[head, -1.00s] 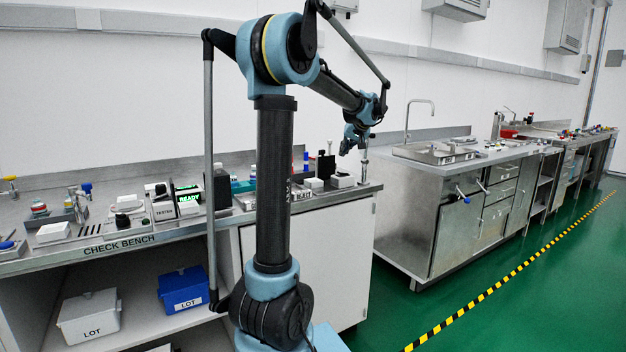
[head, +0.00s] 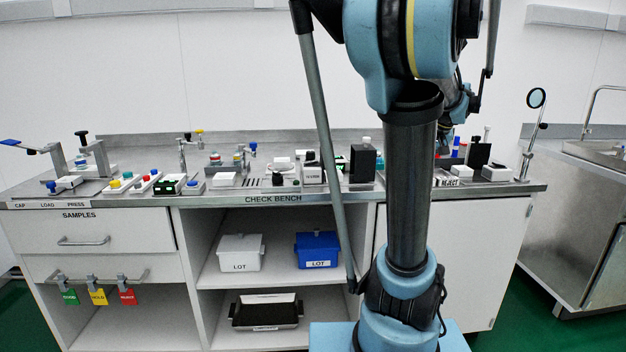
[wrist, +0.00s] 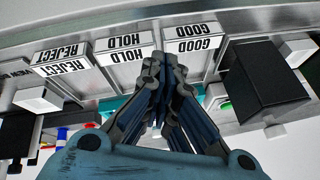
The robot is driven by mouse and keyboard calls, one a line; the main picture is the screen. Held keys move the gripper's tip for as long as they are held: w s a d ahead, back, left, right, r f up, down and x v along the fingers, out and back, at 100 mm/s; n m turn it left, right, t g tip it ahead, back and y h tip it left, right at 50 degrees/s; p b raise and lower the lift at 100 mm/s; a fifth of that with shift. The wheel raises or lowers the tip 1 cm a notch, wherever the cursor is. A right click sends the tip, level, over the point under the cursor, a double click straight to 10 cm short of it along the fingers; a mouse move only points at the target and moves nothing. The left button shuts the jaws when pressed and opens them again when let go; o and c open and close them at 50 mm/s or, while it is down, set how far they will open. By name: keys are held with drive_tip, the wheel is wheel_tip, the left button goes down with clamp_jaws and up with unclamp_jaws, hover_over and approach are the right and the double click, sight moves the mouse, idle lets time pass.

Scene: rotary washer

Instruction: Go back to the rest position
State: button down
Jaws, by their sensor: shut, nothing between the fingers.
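My gripper (wrist: 163,75) shows in the wrist view with its blue-grey fingers closed together and nothing between them. It hangs above the bench by the sorting places labelled REJECT (wrist: 68,60), HOLD (wrist: 127,49) and GOOD (wrist: 189,38). In the head view my upright arm stands in front of the right part of the check bench (head: 340,197). My forearm and wrist show only partly behind it, and the gripper's fingertips are hidden there.
A black block (wrist: 262,75) stands right of the fingers in the wrist view. Small fixtures line the bench top. A white lot bin (head: 240,252) and a blue lot bin (head: 317,250) sit on the shelf. Green floor (head: 488,300) shows between the benches.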

drive_tip(key=s+a+f+n+g, duration=0.2)
drive_tip(key=s+a+f, duration=0.6)
drive_tip(key=s+a, duration=0.4)
drive_tip(key=s+a+f+n+g+h, duration=0.1)
drive_tip(key=s+a+f, duration=0.2)
drive_tip(key=s+f, duration=0.7)
drive_tip(key=shift+s+f+h, duration=0.3)
drive_tip(key=shift+s+f, duration=0.05)
drive_tip(key=shift+s, duration=0.5)
drive_tip(key=shift+a, duration=0.1)
drive_tip(key=shift+w+f+g, duration=0.2)
drive_tip(key=shift+w+g, duration=0.1)
drive_tip(key=shift+w, duration=0.2)
